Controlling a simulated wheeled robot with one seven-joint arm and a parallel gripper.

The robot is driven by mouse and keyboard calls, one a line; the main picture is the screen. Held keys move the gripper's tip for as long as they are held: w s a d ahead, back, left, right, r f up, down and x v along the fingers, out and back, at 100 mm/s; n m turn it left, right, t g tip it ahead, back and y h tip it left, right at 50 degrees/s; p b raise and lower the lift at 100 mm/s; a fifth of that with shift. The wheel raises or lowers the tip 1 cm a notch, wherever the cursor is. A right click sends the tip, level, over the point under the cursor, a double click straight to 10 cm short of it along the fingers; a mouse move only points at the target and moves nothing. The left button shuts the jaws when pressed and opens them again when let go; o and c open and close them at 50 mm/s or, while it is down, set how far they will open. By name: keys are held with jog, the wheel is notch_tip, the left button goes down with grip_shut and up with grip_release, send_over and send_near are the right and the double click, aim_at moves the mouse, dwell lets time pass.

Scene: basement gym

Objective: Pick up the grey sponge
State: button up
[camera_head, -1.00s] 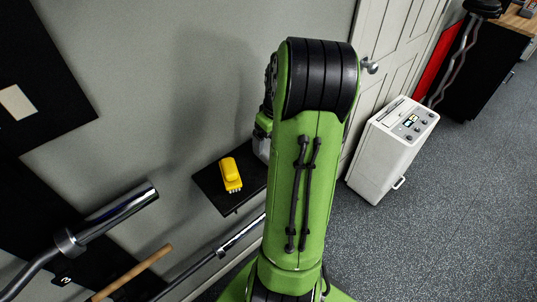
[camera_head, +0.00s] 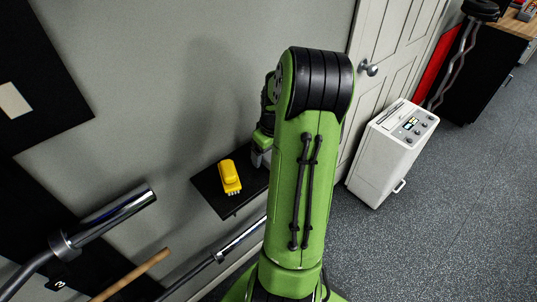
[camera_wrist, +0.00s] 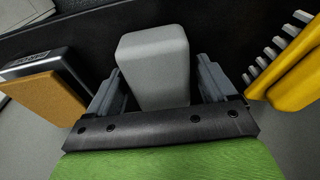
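The grey sponge (camera_wrist: 153,68) is a pale block with rounded edges, in the middle of the wrist view. It sits between the two fingers of my gripper (camera_wrist: 159,66), with narrow gaps seeming to show at its sides. The fingers are apart and do not look clamped on it. Its lower end is hidden by the gripper body. In the head view my gripper (camera_head: 260,157) shows only partly, over the black shelf (camera_head: 211,192), behind my green arm. The sponge is hidden there.
A yellow brush (camera_head: 230,177) with white bristles lies on the shelf; it stands close right of my gripper in the wrist view (camera_wrist: 296,72). An orange-brown block with a dark and silver part (camera_wrist: 48,98) is close left. A wall backs the shelf; barbells (camera_head: 110,216) stand nearby.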

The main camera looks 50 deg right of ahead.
jog(key=c, duration=0.8)
jog(key=shift+o, duration=0.2)
notch_tip(320, 180, up, 10)
jog(key=p, duration=0.2)
jog(key=shift+r+p, duration=0.2)
jog(key=shift+p, duration=0.1)
